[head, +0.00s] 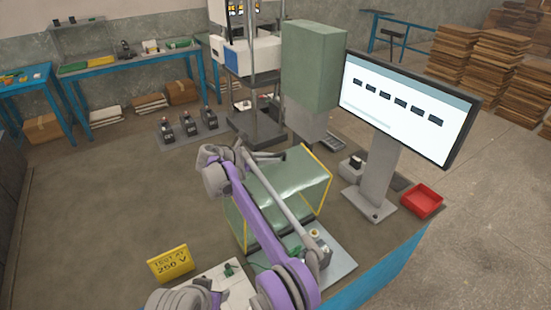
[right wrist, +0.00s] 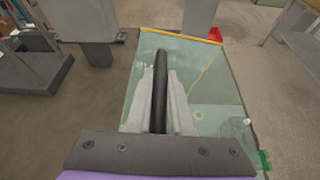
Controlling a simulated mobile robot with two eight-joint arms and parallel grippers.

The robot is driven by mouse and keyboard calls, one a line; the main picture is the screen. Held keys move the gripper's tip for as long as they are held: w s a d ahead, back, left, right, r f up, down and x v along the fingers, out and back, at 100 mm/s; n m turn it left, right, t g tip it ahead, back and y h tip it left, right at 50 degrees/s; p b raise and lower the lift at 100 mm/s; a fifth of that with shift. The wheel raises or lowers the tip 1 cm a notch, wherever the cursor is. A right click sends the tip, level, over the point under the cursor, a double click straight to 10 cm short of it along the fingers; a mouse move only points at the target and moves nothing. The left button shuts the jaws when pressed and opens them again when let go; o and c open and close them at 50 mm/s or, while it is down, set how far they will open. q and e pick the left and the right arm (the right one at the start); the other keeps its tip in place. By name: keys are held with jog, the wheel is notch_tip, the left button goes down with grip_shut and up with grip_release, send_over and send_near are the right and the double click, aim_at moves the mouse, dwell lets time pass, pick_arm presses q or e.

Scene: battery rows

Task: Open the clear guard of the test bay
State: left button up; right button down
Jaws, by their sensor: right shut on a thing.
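The clear guard (head: 290,190) of the test bay is a pale green see-through cover with yellow edges. In the right wrist view the guard (right wrist: 215,85) spreads out beyond my fingers, with a yellow strip along its far edge. My right gripper (head: 240,157) is at the guard's upper left side in the head view. In the right wrist view its fingers (right wrist: 160,105) are shut on a black handle bar (right wrist: 159,85). My purple arm hides part of the guard. I cannot tell how far the guard is raised. My left gripper is not in view.
A yellow 250 V sign (head: 170,263) stands left of the bay. A monitor (head: 407,108), a green press head (head: 313,65) and a red tray (head: 422,200) stand behind and to the right.

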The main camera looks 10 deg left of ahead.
jog(key=shift+w+a, duration=0.1)
jog(key=shift+w, duration=0.05)
dwell(0.3)
jog(key=c, duration=0.8)
grip_release()
jog(key=v, duration=0.7)
jog(key=shift+a, duration=0.2)
